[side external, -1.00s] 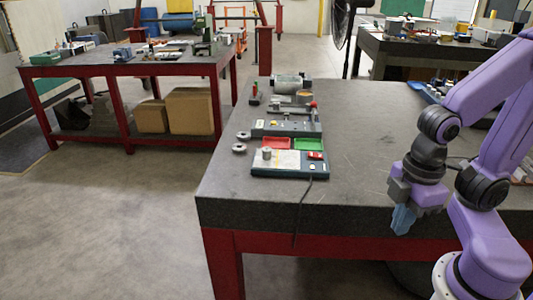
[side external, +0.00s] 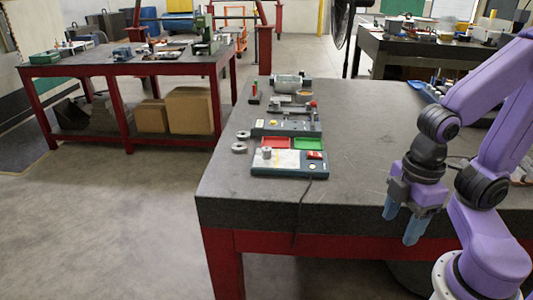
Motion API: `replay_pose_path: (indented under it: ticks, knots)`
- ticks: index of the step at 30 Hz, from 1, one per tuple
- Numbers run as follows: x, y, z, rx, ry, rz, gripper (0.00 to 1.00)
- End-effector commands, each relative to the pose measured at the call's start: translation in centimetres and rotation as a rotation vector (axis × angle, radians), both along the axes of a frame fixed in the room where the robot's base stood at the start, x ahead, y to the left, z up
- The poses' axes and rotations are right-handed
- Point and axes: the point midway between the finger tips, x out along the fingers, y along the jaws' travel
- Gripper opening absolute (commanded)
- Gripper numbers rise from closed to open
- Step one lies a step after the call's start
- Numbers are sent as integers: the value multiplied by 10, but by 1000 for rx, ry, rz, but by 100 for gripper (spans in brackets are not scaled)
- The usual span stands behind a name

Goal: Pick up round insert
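A mould base (side external: 289,172) lies flat near the left side of the dark table. A small grey round piece (side external: 267,153) stands upright on its pale plate. Two grey ring-shaped pieces (side external: 239,148) lie on the table just left of the bases. I cannot tell which of these is the round insert. My gripper (side external: 404,218) is open and empty at the table's front edge, fingers pointing down, well to the right of the bases and apart from them.
A red tray (side external: 276,142) and a green tray (side external: 308,144) sit behind the near base. A second base (side external: 287,128) and a grey cylinder (side external: 291,83) stand farther back. A dark cable hangs over the front edge. The table between bases and gripper is clear.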

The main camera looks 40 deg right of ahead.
Motion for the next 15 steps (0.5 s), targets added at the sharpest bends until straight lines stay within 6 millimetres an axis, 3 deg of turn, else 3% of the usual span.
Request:
replay_pose_path:
  ticks: [5, 8, 11, 15]
  knots:
    - [3, 2, 1, -7, -2, -12, 61]
    - [17, 9, 3, -34, -14, -70, 61]
    - [44, 22, 7, -88, -43, -189, 61]
    - [96, 44, 13, -183, -119, -420, 61]
